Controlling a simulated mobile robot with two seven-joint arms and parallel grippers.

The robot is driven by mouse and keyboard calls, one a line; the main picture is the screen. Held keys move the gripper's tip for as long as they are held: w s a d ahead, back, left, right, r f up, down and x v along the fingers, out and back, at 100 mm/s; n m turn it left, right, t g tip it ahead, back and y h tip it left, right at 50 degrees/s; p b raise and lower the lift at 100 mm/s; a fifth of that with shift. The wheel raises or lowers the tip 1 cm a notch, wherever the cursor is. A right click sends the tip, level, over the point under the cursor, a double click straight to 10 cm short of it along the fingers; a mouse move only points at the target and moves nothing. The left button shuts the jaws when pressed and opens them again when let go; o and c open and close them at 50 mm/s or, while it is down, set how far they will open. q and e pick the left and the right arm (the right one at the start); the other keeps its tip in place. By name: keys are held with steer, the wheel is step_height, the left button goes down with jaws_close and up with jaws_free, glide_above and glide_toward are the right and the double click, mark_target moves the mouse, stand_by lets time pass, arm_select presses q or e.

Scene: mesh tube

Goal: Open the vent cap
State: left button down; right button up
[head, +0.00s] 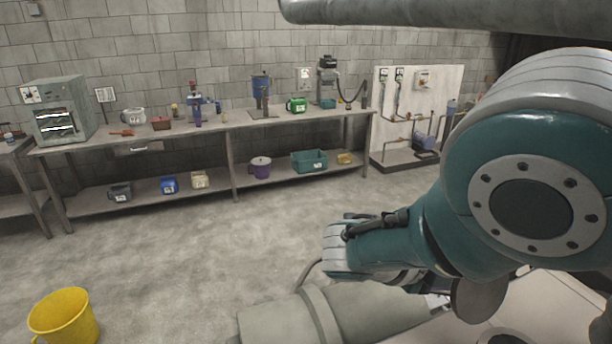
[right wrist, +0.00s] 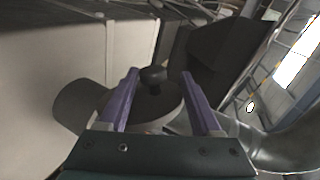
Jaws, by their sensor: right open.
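In the right wrist view, a dark round cap (right wrist: 158,103) with a small black knob (right wrist: 153,75) on top appears to be the vent cap. My right gripper (right wrist: 160,75) has two purple fingers, spread apart. The knob shows between them in the picture, with a gap on each side. I cannot tell how far beyond the fingertips it is. The cap's lower part is hidden behind the gripper body. In the head view, my teal right arm fills the right side and covers much of the area beneath it. My left gripper is not in view.
A long workbench (head: 232,125) with tools and bins runs along the back wall. A panel with pipes and gauges (head: 418,110) stands at its right. A yellow bucket (head: 65,318) sits on the floor at lower left. A thick pipe (head: 400,12) crosses overhead. The middle floor is clear.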

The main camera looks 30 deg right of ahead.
steer(key=v, duration=1)
